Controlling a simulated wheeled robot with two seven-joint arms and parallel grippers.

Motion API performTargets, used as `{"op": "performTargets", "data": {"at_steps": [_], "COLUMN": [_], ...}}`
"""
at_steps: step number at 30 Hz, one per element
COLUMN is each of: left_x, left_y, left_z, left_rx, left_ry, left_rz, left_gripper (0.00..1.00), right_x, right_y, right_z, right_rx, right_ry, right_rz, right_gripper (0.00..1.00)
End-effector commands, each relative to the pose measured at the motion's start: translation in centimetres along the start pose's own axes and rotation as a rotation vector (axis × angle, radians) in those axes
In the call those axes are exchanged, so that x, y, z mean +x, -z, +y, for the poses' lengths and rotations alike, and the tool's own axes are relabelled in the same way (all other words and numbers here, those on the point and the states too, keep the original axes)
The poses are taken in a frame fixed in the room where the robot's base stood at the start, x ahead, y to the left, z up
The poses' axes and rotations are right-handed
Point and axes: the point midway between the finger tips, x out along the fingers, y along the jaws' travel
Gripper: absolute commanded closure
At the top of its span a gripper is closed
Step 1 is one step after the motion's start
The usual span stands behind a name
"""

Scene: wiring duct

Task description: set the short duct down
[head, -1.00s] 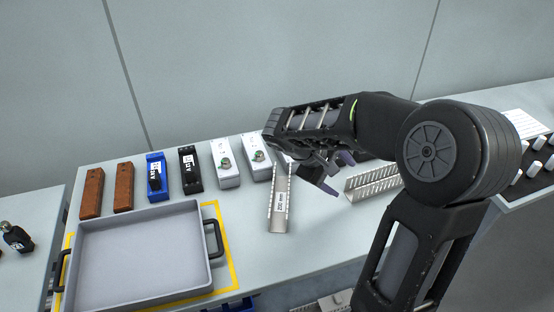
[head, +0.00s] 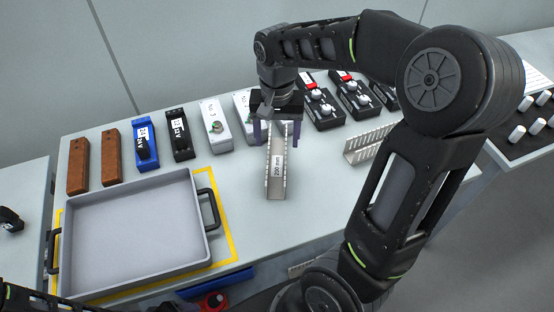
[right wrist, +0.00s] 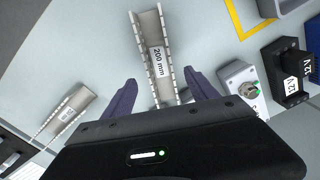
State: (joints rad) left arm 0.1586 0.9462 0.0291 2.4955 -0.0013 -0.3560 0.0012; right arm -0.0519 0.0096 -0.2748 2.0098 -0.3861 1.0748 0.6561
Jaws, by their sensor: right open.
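The short duct (head: 276,182), a grey slotted channel with a "200 mm" label, lies on the table right of the tray. It also shows in the right wrist view (right wrist: 150,35). My right gripper (head: 277,135) is over the far end of this duct, pointing down, with its purple fingers open on either side. In the right wrist view the open fingers (right wrist: 161,92) stand apart with the duct between them, and I see no finger touching it. My left gripper is not in view.
A grey tray (head: 60,205) with black handles stands within a yellow outline. Brown, blue, black and white blocks line the table behind it. Another slotted duct (head: 371,143) lies to the right, near black switch boxes (head: 322,110). Bare table surrounds the short duct's near end.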

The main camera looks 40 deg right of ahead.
Motion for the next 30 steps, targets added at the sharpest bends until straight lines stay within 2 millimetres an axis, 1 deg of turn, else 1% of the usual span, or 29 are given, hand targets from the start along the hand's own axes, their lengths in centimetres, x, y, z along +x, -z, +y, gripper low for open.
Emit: {"op": "performTargets", "data": {"at_steps": [1, 4, 14, 17, 24, 27, 30], "left_x": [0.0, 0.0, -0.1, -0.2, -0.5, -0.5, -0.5], "left_y": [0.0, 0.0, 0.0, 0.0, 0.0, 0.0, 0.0], "left_z": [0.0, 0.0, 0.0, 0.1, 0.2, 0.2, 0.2], "left_rx": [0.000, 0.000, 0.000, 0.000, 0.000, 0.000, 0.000], "left_ry": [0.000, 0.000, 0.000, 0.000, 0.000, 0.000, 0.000], "left_rz": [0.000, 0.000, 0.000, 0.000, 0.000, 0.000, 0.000], "left_gripper": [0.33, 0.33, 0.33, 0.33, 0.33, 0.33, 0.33], "right_x": [0.6, 1.3, 1.6, 2.4, 5.9, 6.5, 6.6], "right_y": [0.0, -0.1, 0.0, -0.1, -0.2, -0.1, -0.1], "right_z": [0.0, 0.0, 0.0, 0.1, 0.1, 0.1, 0.1], "right_rx": [0.000, -0.001, -0.002, -0.001, -0.001, -0.001, -0.001], "right_ry": [-0.001, -0.001, -0.001, -0.002, -0.003, -0.002, -0.001], "right_rz": [-0.001, -0.001, -0.001, -0.002, -0.003, -0.002, 0.000], "right_gripper": [0.33, 0.33, 0.33, 0.33, 0.33, 0.33, 0.33]}}
